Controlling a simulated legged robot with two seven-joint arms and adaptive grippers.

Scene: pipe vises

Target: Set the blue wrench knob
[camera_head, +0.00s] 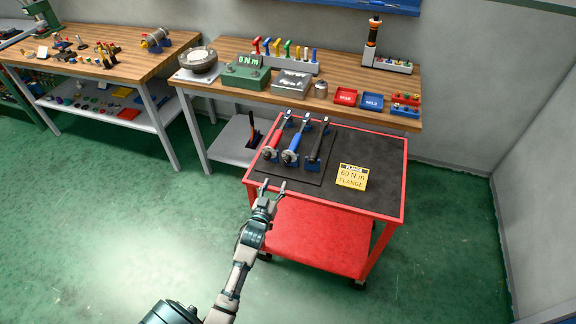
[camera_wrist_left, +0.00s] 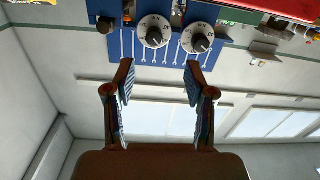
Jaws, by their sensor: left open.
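The blue wrench (camera_head: 294,145) lies between a red wrench (camera_head: 274,146) and a black wrench (camera_head: 318,145) on the dark top of the red cart, knob ends toward me. My left gripper (camera_head: 272,186) is at the cart's front edge, open and empty, short of the wrench knobs. The left wrist view looks upside down. It shows two round numbered dial knobs (camera_wrist_left: 153,32) and (camera_wrist_left: 200,38) beyond the open fingers (camera_wrist_left: 159,75). The first, nearer the middle, seems to be the blue wrench's. The dial settings are too small to read. My right gripper is not in view.
A yellow card (camera_head: 351,177) marked 60 N m flange lies right of the wrenches on the cart (camera_head: 385,160). Behind stands a wooden bench (camera_head: 225,50) with a green torque meter (camera_head: 246,73), and red (camera_head: 345,97) and blue (camera_head: 371,101) trays.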

